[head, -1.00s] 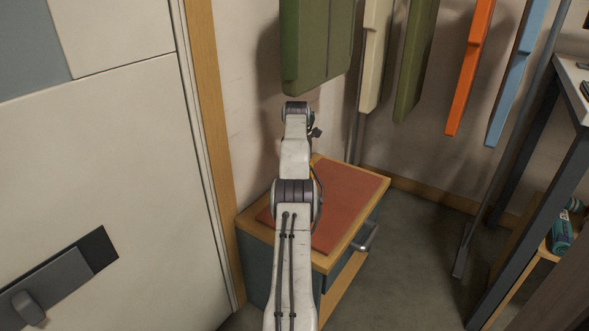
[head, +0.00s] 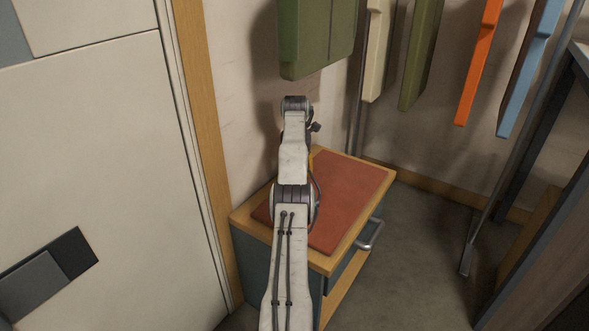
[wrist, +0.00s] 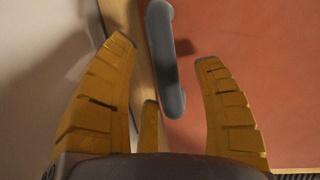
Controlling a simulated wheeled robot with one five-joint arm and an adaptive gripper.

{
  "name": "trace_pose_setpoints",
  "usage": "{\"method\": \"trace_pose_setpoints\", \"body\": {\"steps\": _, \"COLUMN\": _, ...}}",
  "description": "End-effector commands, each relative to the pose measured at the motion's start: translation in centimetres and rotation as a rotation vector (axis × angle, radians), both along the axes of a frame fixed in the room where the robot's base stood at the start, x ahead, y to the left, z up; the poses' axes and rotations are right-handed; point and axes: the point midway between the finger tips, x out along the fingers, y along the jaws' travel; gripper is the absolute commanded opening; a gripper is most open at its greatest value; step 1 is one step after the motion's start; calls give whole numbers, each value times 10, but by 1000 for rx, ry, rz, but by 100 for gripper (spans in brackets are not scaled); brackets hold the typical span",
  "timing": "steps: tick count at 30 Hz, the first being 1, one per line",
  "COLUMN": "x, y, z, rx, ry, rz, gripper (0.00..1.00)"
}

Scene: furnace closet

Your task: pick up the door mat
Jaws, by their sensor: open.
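The door mat (head: 346,202) is a flat reddish-brown sheet lying on top of a small wooden cabinet (head: 319,263). My arm covers part of its left side in the head view. In the wrist view the mat (wrist: 260,55) fills the right side, with a pale wood edge to its left. My gripper (wrist: 166,52) is open, its yellow fingers spread, with the wood edge and part of the mat in view between them. Nothing is seen held. A dark grey curved bar (wrist: 166,60) shows between the fingers; I cannot tell what it belongs to. My arm mostly hides the gripper in the head view.
A pale door (head: 95,150) with a wooden frame stands on the left. A green case (head: 315,35) hangs above the cabinet, with green, orange and blue panels to its right. A metal handle (head: 371,234) juts from the cabinet's front. Grey floor is clear right of the cabinet.

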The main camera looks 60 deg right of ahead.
Motion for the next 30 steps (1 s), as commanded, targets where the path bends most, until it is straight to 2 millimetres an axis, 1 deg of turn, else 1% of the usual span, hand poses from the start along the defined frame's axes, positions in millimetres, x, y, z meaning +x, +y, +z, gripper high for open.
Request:
{"method": "trace_pose_setpoints", "body": {"steps": 8, "x": 0, "y": 0, "z": 0, "rx": 0, "ry": 0, "rz": 0, "gripper": 62}}
{"method": "trace_pose_setpoints", "body": {"steps": 9, "x": 0, "y": 0, "z": 0, "rx": 0, "ry": 0, "rz": 0, "gripper": 64}}
{"method": "trace_pose_setpoints", "body": {"steps": 30, "x": 0, "y": 0, "z": -1, "rx": 0, "ry": 0, "rz": 0, "gripper": 2}}
